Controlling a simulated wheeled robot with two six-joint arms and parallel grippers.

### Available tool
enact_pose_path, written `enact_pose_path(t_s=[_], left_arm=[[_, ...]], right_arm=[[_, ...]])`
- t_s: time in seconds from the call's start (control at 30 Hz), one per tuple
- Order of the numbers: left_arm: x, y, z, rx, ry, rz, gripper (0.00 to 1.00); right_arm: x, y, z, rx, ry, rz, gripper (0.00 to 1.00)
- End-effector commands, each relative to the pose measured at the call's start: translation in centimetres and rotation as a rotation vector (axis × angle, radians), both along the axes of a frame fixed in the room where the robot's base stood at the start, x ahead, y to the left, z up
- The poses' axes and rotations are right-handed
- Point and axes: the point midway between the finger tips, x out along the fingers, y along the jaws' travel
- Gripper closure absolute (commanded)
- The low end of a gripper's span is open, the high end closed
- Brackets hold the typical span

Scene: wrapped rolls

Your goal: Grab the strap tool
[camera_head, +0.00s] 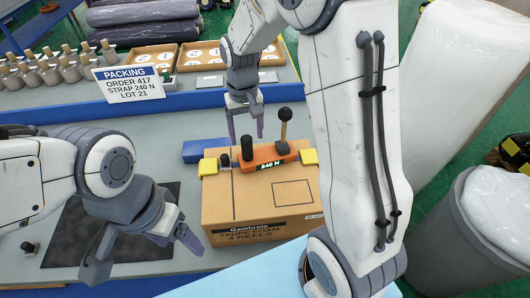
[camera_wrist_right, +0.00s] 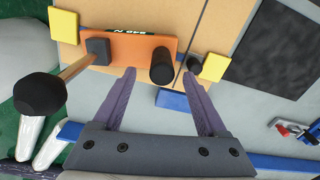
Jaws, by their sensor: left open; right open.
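The orange strap tool (camera_head: 264,158) sits on top of a cardboard box (camera_head: 262,208), with black knobs and an upright lever with a dark ball end. Its front reads 240 N. It also shows in the right wrist view (camera_wrist_right: 132,50), just beyond the fingertips. My right gripper (camera_head: 245,132) is open and empty, above and behind the tool; its two fingers (camera_wrist_right: 163,75) point at the tool, and I cannot tell whether they touch it. My left gripper (camera_head: 148,252) is open and empty, to the left of the box, apart from the tool.
Yellow corner pieces (camera_head: 208,166) sit on the box edges beside the tool. A blue block (camera_head: 204,151) lies behind the box. A packing sign (camera_head: 129,84) stands at the back left near several grey bottles (camera_head: 47,75). A dark mat (camera_head: 70,240) lies under my left arm.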

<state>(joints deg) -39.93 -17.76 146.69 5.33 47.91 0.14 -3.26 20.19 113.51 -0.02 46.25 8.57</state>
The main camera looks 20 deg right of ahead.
Motion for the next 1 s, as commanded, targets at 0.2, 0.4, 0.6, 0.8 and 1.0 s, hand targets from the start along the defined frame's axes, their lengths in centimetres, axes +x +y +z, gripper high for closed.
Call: enact_pose_path(t_s=[0.2, 0.4, 0.6, 0.8, 1.0], left_arm=[[0.0, 0.0, 1.8, 0.0, 0.0, 0.001, 0.26], [0.0, 0.0, 2.0, 0.0, 0.0, 0.0, 0.26], [0.0, 0.0, 1.9, 0.0, 0.0, 0.0, 0.26], [0.0, 0.0, 1.9, 0.0, 0.0, 0.0, 0.26], [0.0, 0.0, 1.9, 0.0, 0.0, 0.0, 0.26]], right_arm=[[-0.5, 0.2, -2.9, 0.0, 0.008, 0.0, 0.25], [-0.4, 0.2, -4.9, 0.0, 0.002, 0.0, 0.25], [-0.3, 0.2, -5.0, 0.0, 0.0, 0.0, 0.25], [-0.3, 0.2, -4.9, 0.0, 0.0, 0.0, 0.94], [-0.3, 0.2, -4.9, 0.0, 0.0, 0.0, 1.0]])
